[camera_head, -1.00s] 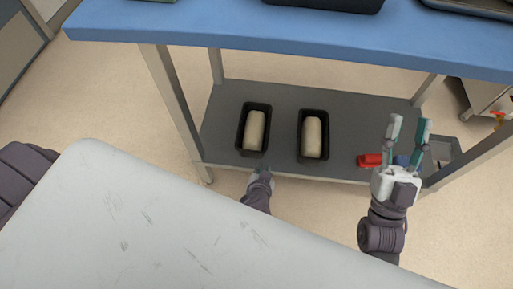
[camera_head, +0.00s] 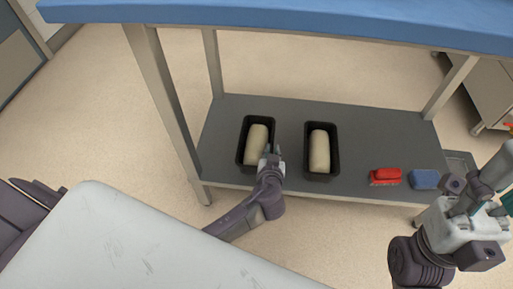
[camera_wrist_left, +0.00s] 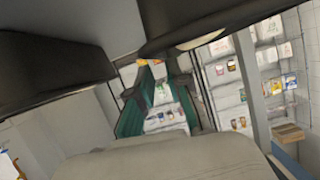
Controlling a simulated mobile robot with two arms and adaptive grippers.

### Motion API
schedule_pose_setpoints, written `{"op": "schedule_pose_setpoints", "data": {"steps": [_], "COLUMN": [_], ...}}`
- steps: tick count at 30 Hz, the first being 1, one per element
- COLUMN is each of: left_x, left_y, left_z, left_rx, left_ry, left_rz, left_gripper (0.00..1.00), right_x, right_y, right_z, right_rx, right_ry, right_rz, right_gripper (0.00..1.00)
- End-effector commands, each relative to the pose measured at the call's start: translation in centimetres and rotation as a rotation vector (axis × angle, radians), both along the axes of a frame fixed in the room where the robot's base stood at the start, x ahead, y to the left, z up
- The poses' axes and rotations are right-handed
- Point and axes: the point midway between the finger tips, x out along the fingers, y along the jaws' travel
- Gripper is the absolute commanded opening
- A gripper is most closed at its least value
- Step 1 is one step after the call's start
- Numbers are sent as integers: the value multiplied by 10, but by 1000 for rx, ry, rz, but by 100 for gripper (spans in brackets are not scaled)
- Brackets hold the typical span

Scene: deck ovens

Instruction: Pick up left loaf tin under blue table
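The left loaf tin (camera_head: 242,148), black with a pale loaf inside, sits on the grey lower shelf under the blue table (camera_head: 280,18). My left gripper (camera_head: 271,150) is at the tin's near right side, close to its rim. Whether it touches the rim cannot be told. In the left wrist view its teal finger pads (camera_wrist_left: 158,100) stand apart, with a gap between them; dark surfaces fill the top of that view. My right gripper (camera_head: 498,185) is open and empty at the right edge, partly cut off.
A second black loaf tin (camera_head: 333,150) with a loaf stands to the right on the same shelf (camera_head: 370,120). A red brush (camera_head: 386,176) and a blue block (camera_head: 424,179) lie at the shelf's right end. Table legs (camera_head: 165,95) bound the shelf. A pale surface (camera_head: 120,240) is in front.

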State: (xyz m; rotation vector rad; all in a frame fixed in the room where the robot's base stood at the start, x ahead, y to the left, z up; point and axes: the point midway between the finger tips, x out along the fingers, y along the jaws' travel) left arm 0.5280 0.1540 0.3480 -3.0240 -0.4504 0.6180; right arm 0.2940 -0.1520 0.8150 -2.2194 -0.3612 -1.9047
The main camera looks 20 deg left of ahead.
Motion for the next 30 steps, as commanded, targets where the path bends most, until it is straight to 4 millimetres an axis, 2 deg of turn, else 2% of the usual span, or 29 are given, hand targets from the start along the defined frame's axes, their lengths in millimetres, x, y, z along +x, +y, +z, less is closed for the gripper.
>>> {"op": "schedule_pose_setpoints", "data": {"steps": [5,11,18,21,30], "left_x": [22,39,40,40,40], "left_y": [8,14,14,14,14], "left_z": [-20,-24,-24,-24,-24], "left_rx": [3,1,1,1,0], "left_ry": [-2,-1,0,0,1], "left_rz": [0,0,0,0,0], "left_gripper": [17,17,17,0,0], "right_x": [3,4,4,4,4], "right_y": [1,2,2,2,2], "right_z": [3,9,11,11,11], "right_rx": [-2,-5,-7,-7,-6], "right_ry": [-54,-79,-78,-78,-78], "right_rz": [-3,-5,-5,-5,-4], "right_gripper": [40,40,40,40,40]}}
